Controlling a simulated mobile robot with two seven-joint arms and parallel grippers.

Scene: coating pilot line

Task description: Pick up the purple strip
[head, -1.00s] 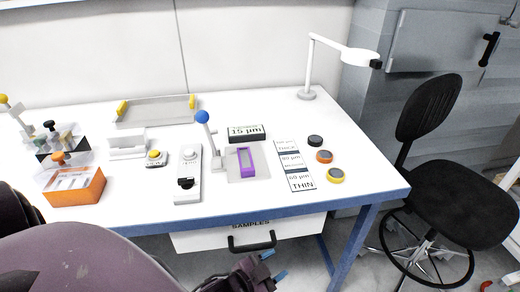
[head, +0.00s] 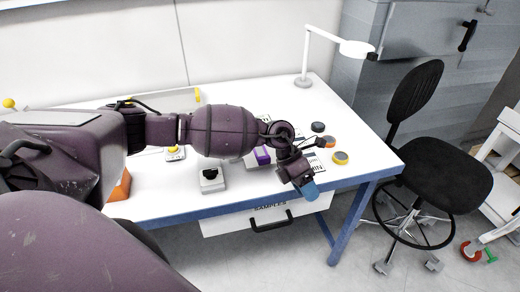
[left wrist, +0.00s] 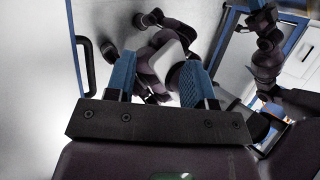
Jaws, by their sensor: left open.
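The purple strip (head: 262,156) shows in the head view on the white table, mostly hidden behind my left forearm and wrist. What lies under it is mostly covered too. My left gripper (head: 308,190) is to the right of the strip and nearer the front, over the table's front edge, apart from the strip. In the left wrist view its two blue fingers (left wrist: 158,75) stand apart with no object held between them. The strip does not show in that view. I cannot make out my right gripper in either view now.
The drawer handle (head: 270,220) is below the table's front edge. Round black, orange and yellow-rimmed pieces (head: 341,158) lie right of my gripper. A grey device (head: 211,181) stands left of the strip. A lamp (head: 304,80) stands behind; a black chair (head: 430,175) is at right.

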